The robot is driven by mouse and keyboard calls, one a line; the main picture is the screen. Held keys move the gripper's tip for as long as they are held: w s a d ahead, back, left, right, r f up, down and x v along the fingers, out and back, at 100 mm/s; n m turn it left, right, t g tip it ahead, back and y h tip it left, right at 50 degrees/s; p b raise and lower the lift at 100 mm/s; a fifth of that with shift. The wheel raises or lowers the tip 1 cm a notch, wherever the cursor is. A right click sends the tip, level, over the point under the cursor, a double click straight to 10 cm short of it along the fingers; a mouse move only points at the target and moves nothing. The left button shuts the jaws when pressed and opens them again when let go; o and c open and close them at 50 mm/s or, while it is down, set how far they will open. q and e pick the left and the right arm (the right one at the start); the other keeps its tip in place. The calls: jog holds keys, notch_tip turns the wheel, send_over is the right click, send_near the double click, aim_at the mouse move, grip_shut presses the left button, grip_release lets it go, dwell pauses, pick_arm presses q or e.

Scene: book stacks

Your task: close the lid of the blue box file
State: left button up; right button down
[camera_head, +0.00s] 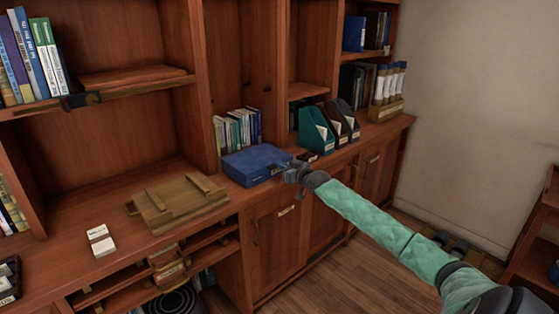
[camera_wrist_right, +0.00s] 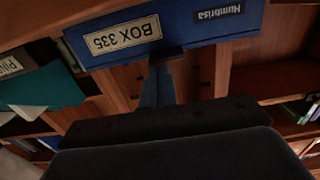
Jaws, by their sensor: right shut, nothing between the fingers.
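The blue box file (camera_head: 256,163) lies flat on the wooden counter, near its front edge. From the head its top looks level and down; I cannot tell whether a thin gap is left under the lid. In the right wrist view the box file (camera_wrist_right: 190,28) fills the top, upside down, with a "BOX 335" label. My right gripper (camera_head: 290,172) is at the right front corner of the box file in the head view. Its fingers (camera_wrist_right: 167,58) are shut and empty, with the tip at or very near the box's lower edge in the wrist view. My left gripper is not in view.
A wooden book stand (camera_head: 178,203) lies left of the box file on the counter (camera_head: 85,205). White cards (camera_head: 101,241) lie further left. A teal magazine holder (camera_head: 313,131) and darker ones stand to the right. Books (camera_head: 238,129) stand behind the box. Cabinet doors are below.

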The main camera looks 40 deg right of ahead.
pick_arm(q)
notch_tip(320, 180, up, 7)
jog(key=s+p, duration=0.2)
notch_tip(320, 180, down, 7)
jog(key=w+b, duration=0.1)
jog(key=b, duration=0.1)
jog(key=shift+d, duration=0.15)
pick_arm(e)
jog(key=s+d, duration=0.1)
jog(key=s, duration=0.8)
jog(key=shift+s, duration=0.3)
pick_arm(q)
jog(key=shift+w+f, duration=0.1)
pick_arm(e)
jog(key=shift+r, duration=0.1)
